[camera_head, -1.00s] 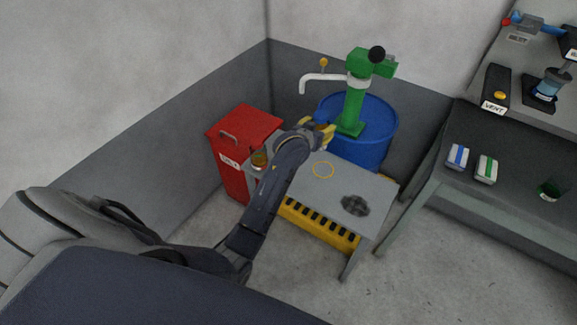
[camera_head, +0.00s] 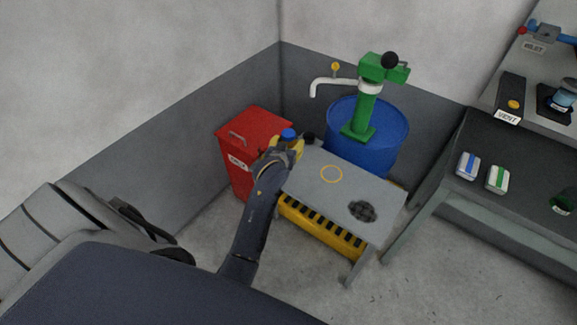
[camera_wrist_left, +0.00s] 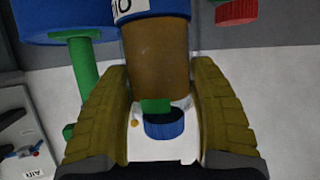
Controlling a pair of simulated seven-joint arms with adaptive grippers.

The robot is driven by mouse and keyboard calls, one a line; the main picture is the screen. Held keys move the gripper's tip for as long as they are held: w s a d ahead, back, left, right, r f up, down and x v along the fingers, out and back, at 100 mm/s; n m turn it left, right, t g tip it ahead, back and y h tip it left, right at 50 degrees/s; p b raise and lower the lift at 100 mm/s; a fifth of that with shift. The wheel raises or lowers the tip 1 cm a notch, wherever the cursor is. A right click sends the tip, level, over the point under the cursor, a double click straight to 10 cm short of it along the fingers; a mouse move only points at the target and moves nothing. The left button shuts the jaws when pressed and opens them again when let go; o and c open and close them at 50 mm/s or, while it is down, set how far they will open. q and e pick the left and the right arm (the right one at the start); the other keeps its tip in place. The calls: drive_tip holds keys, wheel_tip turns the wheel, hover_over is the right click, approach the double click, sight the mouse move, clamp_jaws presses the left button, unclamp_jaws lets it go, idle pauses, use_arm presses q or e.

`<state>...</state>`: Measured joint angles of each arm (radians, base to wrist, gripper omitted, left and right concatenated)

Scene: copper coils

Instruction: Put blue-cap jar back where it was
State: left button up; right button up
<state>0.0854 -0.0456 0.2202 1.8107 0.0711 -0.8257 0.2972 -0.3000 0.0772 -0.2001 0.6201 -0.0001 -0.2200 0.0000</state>
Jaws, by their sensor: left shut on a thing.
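My left gripper (camera_head: 284,149) is shut on the blue-cap jar, at the left back edge of the small grey table. In the head view only the jar's blue cap (camera_head: 289,133) shows above the yellow fingers. In the left wrist view, which looks upside down, the jar's brown body (camera_wrist_left: 158,60) sits between the two fingers. Its blue ribbed cap (camera_wrist_left: 164,129) points down in that picture. I cannot tell whether the jar touches a surface. A yellow ring (camera_head: 331,182) on the table is empty. My right gripper is not in view.
A red bin (camera_head: 234,143) stands left of the gripper. A blue drum (camera_head: 385,142) with a green pump (camera_head: 362,115) stands behind the table. A dark round patch (camera_head: 362,211) marks the tabletop's right part. A red ribbed cap (camera_wrist_left: 237,12) shows close by in the wrist view.

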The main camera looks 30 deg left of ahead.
use_arm(q)
wheel_tip(320, 180, down, 12)
drive_tip(key=shift+r, duration=0.25)
idle(0.4)
drive_tip(key=shift+f, duration=0.15)
drive_tip(key=o, duration=1.4)
drive_tip(key=shift+o, duration=0.2)
